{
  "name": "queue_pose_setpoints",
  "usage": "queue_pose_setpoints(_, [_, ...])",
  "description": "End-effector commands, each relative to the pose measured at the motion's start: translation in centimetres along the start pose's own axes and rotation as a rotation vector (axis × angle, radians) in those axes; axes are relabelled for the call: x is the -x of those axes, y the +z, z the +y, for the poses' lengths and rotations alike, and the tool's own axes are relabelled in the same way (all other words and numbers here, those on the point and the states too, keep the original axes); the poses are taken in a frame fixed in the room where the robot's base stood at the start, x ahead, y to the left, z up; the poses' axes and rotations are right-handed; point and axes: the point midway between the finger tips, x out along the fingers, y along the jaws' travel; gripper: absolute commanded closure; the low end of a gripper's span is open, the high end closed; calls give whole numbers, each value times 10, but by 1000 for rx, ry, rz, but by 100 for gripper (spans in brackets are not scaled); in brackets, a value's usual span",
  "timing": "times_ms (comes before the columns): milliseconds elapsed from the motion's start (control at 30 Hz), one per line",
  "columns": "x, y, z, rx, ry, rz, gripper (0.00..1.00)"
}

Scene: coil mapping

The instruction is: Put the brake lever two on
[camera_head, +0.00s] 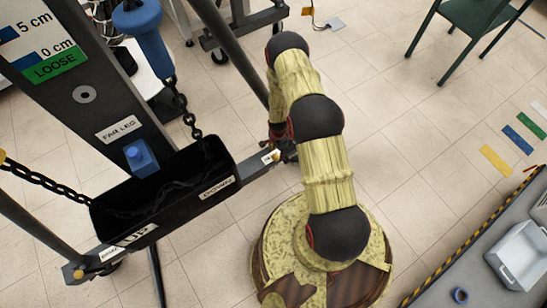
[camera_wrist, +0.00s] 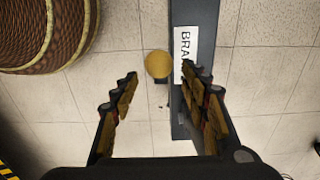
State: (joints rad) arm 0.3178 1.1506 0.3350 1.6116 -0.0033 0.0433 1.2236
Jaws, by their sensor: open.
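The brake lever (camera_wrist: 157,64) shows in the wrist view as a round yellow knob beside a dark grey bar, with a short dark piece below it. A white label (camera_wrist: 185,55) starting "BRA" is on the bar; the rest is cut off, so its number cannot be read. My gripper (camera_wrist: 158,82) is open, with one finger on each side of the knob's line. The right finger overlaps the bar in the picture. Contact with the knob cannot be told. In the head view, my gripper (camera_head: 279,143) is at the bar's right end, largely hidden by my arm.
A black chain bin (camera_head: 165,190) marked "UP" and "DOWN" stands left of my gripper, with a hanging chain (camera_head: 187,115) and blue hook block. A second yellow knob (camera_head: 78,273) is at the bar's lower left end. A grey workbench (camera_head: 470,270) stands lower right.

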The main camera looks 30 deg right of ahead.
Motion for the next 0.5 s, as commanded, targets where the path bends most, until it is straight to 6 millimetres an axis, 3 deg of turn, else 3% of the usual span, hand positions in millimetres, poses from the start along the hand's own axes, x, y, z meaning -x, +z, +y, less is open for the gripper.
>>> queue_pose_setpoints(300, [-51, 0, 1, 2, 1, 1, 55])
queue_pose_setpoints(500, [-66, 0, 1, 1, 1, 1, 55])
